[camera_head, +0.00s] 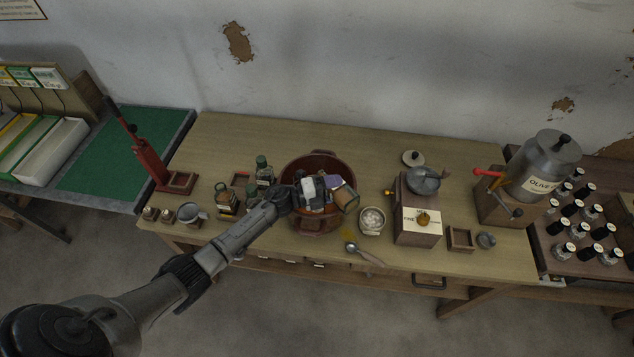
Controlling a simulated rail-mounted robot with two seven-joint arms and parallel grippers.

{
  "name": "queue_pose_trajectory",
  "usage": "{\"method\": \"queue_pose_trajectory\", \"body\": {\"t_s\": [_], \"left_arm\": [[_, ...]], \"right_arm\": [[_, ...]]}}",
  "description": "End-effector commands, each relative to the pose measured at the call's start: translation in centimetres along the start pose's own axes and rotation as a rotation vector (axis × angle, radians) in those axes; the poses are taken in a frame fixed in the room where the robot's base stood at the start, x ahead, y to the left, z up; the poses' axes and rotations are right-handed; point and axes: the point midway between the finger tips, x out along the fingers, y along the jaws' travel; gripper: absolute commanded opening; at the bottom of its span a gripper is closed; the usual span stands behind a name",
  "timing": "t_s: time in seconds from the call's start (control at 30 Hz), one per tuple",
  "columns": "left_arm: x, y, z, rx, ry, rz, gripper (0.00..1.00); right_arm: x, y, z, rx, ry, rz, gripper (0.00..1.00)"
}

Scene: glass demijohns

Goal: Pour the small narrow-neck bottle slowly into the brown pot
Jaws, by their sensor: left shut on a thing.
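The brown pot (318,164) stands open near the middle of the wooden table. My left gripper (322,190) is above the pot and shut on a small brownish bottle (347,197). The bottle is tilted over on its side, over the pot's right part. The gripper hides part of it, and I cannot make out its neck or any stream. The gripper and arm also hide part of the pot's inside. My right gripper is not in view.
Small bottles (227,200) and a metal cup (190,213) stand left of the pot. A white bowl (372,221), a spoon (365,254) and a grinder (418,222) are to its right. A yellowish patch (348,234) shows on the table before the pot.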

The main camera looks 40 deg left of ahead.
Motion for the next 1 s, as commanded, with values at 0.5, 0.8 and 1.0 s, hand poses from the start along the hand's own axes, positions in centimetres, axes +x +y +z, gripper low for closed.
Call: {"method": "queue_pose_trajectory", "body": {"t_s": [0.5,0.8,1.0], "left_arm": [[0.03,-0.29,0.07,-0.020,0.000,-0.010,0.20],[0.01,-0.38,0.07,-0.032,0.000,-0.015,0.20],[0.04,-0.46,0.14,-0.040,0.000,-0.019,0.20]], "right_arm": [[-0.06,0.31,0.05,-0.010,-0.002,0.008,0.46],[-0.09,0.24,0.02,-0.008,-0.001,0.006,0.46],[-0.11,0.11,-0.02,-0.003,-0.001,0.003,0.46]]}}
